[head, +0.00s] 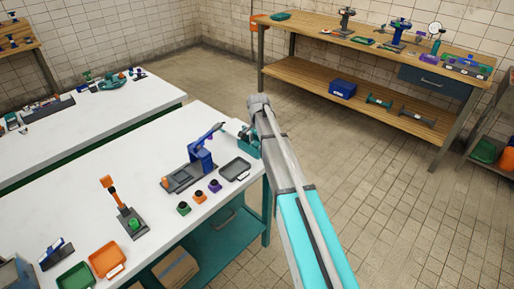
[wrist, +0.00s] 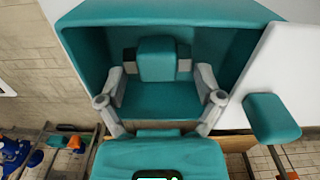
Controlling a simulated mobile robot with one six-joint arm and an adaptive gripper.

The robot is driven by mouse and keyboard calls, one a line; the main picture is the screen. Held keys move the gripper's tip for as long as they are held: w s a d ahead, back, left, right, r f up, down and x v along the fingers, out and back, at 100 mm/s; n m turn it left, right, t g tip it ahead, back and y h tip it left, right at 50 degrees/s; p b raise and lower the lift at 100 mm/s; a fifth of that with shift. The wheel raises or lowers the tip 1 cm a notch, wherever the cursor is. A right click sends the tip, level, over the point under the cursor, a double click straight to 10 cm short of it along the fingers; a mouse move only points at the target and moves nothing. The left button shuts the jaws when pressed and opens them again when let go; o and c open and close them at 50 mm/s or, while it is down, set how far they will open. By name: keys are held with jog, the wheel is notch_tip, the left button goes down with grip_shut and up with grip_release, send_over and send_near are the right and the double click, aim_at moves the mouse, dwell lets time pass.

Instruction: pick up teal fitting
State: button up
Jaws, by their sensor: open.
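A small teal block (wrist: 157,55), which looks like the teal fitting, sits between my fingertips in the wrist view. My gripper (wrist: 157,70) is open, with one grey finger on each side of the block. I cannot tell whether the pads touch it. Behind and around it is a larger teal open-fronted box (wrist: 90,42). In the head view, a teal thing (head: 247,143) shows at the far right corner of the white table, beside the end of my arm. My arm hides part of that spot, and the fitting is not clear there.
The white table (head: 100,190) also holds a dark tray (head: 235,169), a blue clamp-like device (head: 202,155), several small parts, and orange (head: 107,258) and green (head: 75,277) trays. A wooden workbench (head: 320,77) stands at the back right. The tiled floor between is clear.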

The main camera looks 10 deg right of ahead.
dwell(0.3)
jog(key=c, duration=0.9)
jog(key=shift+r, duration=0.1)
jog(key=shift+r+p, duration=0.9)
jog(key=shift+p, duration=0.15)
jog(key=s+r+p, duration=0.3)
jog(key=s, duration=0.1)
jog(key=s+d+r+p, duration=0.1)
jog(key=s+r+p, duration=0.3)
jog(key=s, duration=0.1)
jog(key=s+r+p, duration=0.4)
jog(key=s, duration=0.1)
jog(key=shift+d, duration=0.25)
